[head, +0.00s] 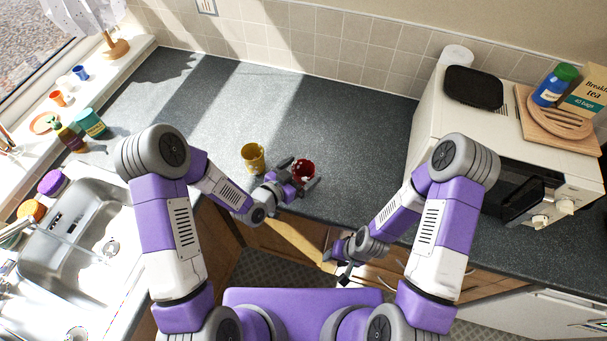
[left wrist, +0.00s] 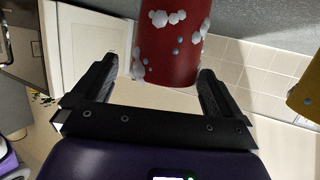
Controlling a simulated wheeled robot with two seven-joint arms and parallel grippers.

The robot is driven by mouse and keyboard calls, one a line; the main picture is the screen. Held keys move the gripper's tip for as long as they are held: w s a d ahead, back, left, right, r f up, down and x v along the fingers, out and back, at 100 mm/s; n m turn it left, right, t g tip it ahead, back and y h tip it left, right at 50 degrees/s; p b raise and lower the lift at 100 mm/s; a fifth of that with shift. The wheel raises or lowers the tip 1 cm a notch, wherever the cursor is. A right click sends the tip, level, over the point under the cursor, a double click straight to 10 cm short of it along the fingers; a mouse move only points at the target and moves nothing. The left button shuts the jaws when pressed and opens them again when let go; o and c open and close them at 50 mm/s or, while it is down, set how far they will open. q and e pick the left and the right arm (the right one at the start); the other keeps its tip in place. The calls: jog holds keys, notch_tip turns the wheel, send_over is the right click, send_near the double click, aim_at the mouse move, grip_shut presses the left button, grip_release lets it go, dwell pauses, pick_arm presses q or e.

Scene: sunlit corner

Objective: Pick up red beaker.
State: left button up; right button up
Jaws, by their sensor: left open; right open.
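The red beaker (head: 304,168) stands on the grey worktop near its front edge. My left gripper (head: 300,173) is open, with one finger on each side of the beaker. In the left wrist view the gripper (left wrist: 158,66) shows gaps between the fingers and the beaker. My right gripper (head: 343,271) is low in front of the worktop, away from the beaker, open and empty.
A yellow beaker (head: 253,158) stands just left of the red one and shows at the right of the left wrist view (left wrist: 306,92). A sink (head: 85,235) is at left, a microwave (head: 440,130) at right. The worktop (head: 340,125) behind the beakers is clear.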

aim_at(310, 164)
pick_arm(q)
jog(key=x, duration=0.4)
jog(key=shift+a, duration=0.15)
jog(key=c, duration=1)
